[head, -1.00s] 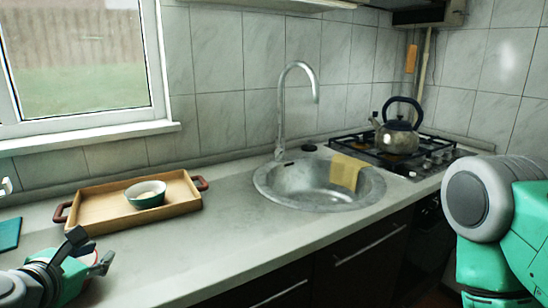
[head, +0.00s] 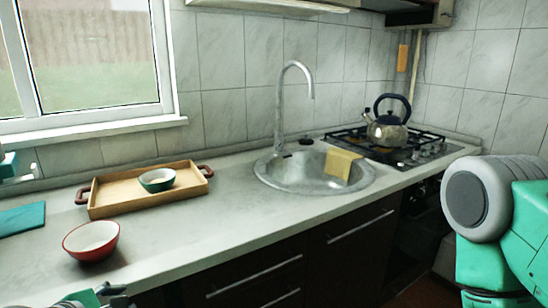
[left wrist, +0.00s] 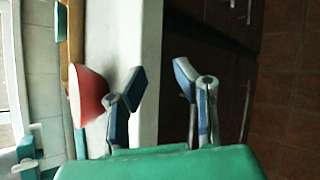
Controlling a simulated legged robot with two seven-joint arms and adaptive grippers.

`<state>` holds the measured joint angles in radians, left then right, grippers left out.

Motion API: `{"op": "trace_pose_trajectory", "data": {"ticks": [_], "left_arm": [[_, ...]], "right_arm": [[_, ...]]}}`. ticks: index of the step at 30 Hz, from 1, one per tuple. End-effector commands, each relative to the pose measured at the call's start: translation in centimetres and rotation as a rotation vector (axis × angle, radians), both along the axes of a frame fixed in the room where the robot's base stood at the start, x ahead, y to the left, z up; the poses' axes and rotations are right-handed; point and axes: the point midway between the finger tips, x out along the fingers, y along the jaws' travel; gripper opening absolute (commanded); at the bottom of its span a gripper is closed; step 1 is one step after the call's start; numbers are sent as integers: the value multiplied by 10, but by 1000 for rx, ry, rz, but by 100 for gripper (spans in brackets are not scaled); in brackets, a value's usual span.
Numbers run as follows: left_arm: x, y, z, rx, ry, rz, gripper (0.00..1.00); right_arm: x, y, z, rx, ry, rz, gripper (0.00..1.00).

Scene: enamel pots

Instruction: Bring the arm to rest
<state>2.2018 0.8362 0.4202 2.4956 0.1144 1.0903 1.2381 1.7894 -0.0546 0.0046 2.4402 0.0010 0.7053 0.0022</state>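My left gripper (head: 112,293) is at the bottom left edge of the head view, low and in front of the counter, mostly cut off. In the left wrist view its two fingers (left wrist: 160,80) stand apart with nothing between them. A red bowl with a pale inside (head: 90,243) stands on the counter behind the gripper. The bowl also shows beside the left finger in the left wrist view (left wrist: 87,95), apart from the grip. My right arm shows at the right edge of the head view; its gripper is out of view.
A wooden tray (head: 112,207) holds a green bowl (head: 157,181). A teal board (head: 20,220) lies at the left. A kettle (head: 387,133) stands on the stove (head: 420,152). The counter's front is clear.

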Motion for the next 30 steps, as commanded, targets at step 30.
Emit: {"op": "trace_pose_trajectory", "data": {"ticks": [30], "left_arm": [[-244, -4, -229, 1153, 405, -1945, 26]], "right_arm": [[0, 0, 0, 0, 1, 0, 0]]}}
